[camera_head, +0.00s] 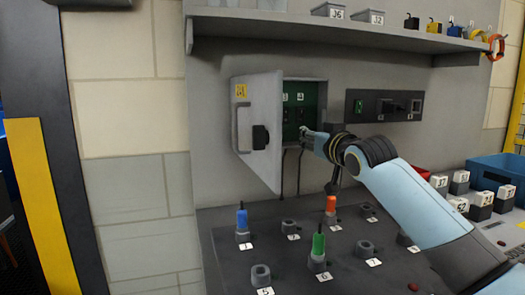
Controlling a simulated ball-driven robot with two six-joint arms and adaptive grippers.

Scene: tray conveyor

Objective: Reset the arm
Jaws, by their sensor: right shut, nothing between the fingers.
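My right arm comes in from the lower right, and my right gripper (308,132) is shut and empty in front of the open wall cabinet. The cabinet (305,95) has a green inside with small numbered labels. Its grey door (262,150) stands swung open to the left, with a handle and a yellow sticker. The gripper tip is close to the lower part of the cabinet opening; I cannot tell whether it touches anything. My left gripper is not in view.
Below is a dark board (225,262) with numbered sockets and blue (242,220), green (318,244) and orange (331,205) pegs. A dark switch panel (385,105) is right of the cabinet. A shelf (300,28) runs above. White-topped blocks and a blue bin (490,170) stand at right.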

